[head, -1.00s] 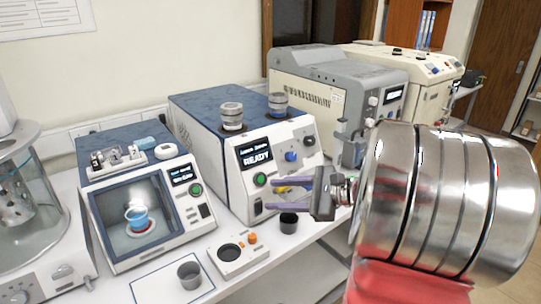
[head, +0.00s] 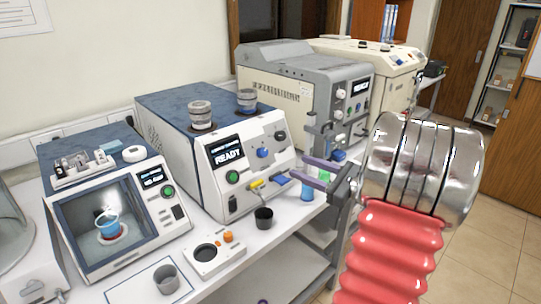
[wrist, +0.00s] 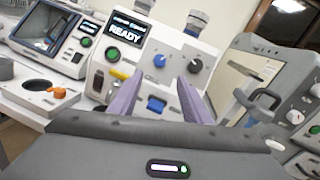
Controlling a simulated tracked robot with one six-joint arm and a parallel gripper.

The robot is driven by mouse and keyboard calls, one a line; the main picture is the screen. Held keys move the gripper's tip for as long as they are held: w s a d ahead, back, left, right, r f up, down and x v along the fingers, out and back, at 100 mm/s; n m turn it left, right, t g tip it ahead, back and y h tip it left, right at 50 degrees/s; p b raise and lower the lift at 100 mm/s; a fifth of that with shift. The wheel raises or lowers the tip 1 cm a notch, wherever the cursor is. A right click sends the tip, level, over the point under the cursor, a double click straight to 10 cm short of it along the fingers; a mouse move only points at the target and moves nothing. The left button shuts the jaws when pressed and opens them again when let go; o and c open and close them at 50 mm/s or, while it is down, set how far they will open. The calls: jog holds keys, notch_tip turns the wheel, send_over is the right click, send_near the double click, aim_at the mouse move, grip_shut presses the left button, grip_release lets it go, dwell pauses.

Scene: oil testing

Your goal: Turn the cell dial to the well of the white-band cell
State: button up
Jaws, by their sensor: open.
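The tester (head: 166,125) with the READY display (head: 227,153) has two cells in its top. The left cell (head: 201,116) has a pale, white-looking band; the right cell (head: 246,101) has a blue band. The panel carries a blue knob (head: 263,153) and a black knob (head: 280,136); which one is the cell dial I cannot tell. Both knobs also show in the wrist view, the blue one (wrist: 160,61) left of the black one (wrist: 195,66). My gripper (head: 299,168) is open and empty, in front of the panel's right side, apart from the knobs. Its purple fingers (wrist: 160,79) point at the panel.
Below the knobs are a yellow lever (head: 256,185) and a blue lever (head: 278,180). A black cup (head: 264,218) stands before the tester. A grey instrument (head: 305,83) stands close on the right. Small bottles (head: 308,189) are near my fingers.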

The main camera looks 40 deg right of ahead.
aim_at(265, 153)
jog(key=w, duration=0.4)
jog(key=w+a, duration=0.1)
jog(key=w, duration=0.3)
jog(key=w+a, duration=0.1)
jog(key=w, duration=0.3)
jog(key=shift+w+a, duration=0.25)
jog(key=shift+w, duration=0.15)
jog(key=shift+c, duration=0.5)
jog(key=c, duration=0.9)
jog(key=shift+d, duration=0.15)
jog(key=shift+c, duration=0.2)
